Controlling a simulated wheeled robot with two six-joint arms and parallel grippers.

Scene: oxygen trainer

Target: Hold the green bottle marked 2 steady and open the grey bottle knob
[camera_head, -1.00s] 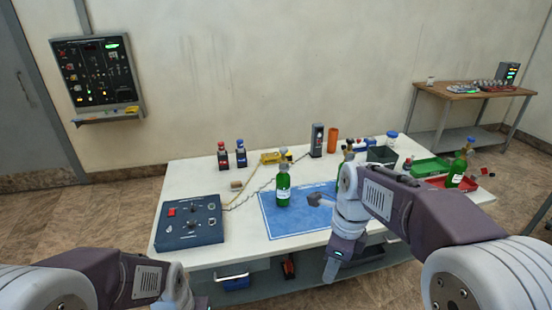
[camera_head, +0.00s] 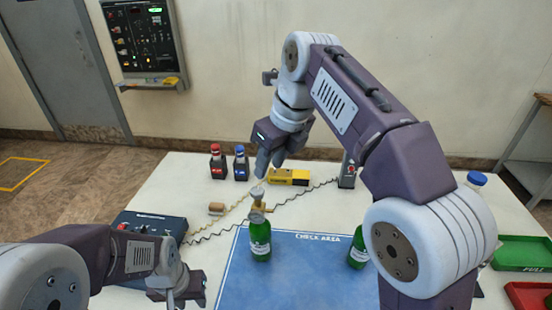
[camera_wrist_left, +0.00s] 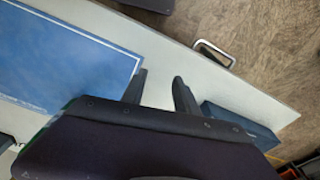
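A green bottle (camera_head: 260,240) stands upright on the blue mat (camera_head: 290,285), with a brass valve and a grey knob (camera_head: 257,191) on top. Its label is too small to read. My right gripper (camera_head: 268,170) hangs fingers down just above the knob, its fingertips slightly apart and nothing seen between them. A second green bottle (camera_head: 357,252) is partly hidden behind my right arm. My left gripper (camera_head: 188,296) is low at the left, apart from the bottle. In the left wrist view its fingers (camera_wrist_left: 158,85) are spread and empty, over the table edge.
A dark control box (camera_head: 150,226) stands at the left, with cables running right. Red- and blue-capped bottles (camera_head: 229,162), a yellow device (camera_head: 288,176) and a black unit (camera_head: 347,172) stand behind. A green tray (camera_head: 524,252) and a red tray (camera_head: 530,295) are at right.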

